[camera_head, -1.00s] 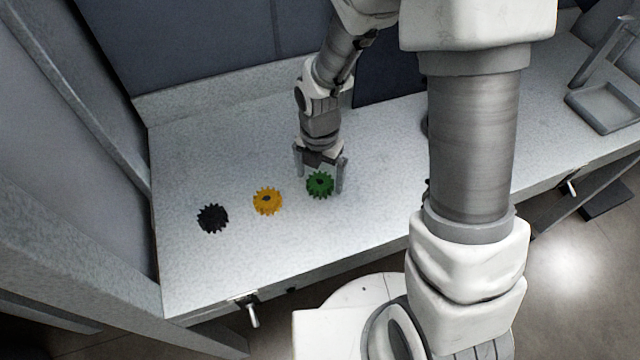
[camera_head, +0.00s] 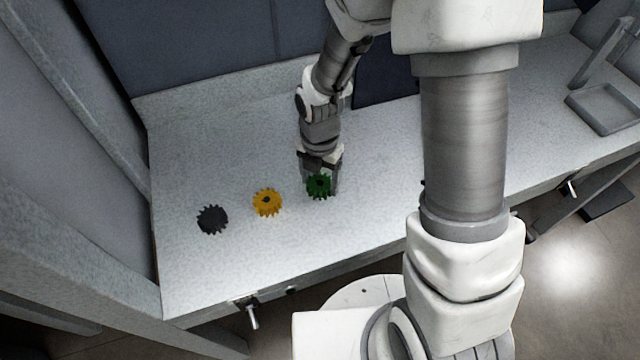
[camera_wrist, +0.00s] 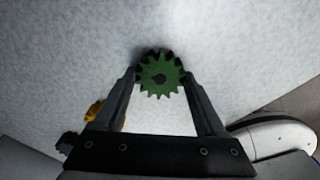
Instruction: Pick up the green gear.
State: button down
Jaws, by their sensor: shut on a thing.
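The green gear (camera_head: 319,186) is on or just above the pale worktop, to the right of the other gears; I cannot tell if it touches the surface.
A yellow gear (camera_head: 267,202) lies to the left of the green one, and a black gear (camera_head: 212,219) lies further left. A grey tray (camera_head: 606,108) is at the far right of the worktop (camera_head: 215,130). The worktop behind the gears is clear.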

aim_at(323, 182)
dwell(0.3)
jog(key=shift+r, duration=0.55)
jog(key=r, duration=0.3)
jog(key=shift+w+d+r+p, duration=0.15)
jog(key=shift+d+r+p, duration=0.15)
jog(key=shift+d+p, duration=0.1)
jog(key=w+d+r+p, duration=0.1)
jog(key=w+d+r, duration=0.2)
jog(key=d+r, duration=0.3)
jog(key=d, duration=0.4)
jog(key=shift+w+d+r, duration=0.15)
jog(key=shift+r, duration=0.05)
jog(key=c, duration=0.6)
grip_release()
grip_shut()
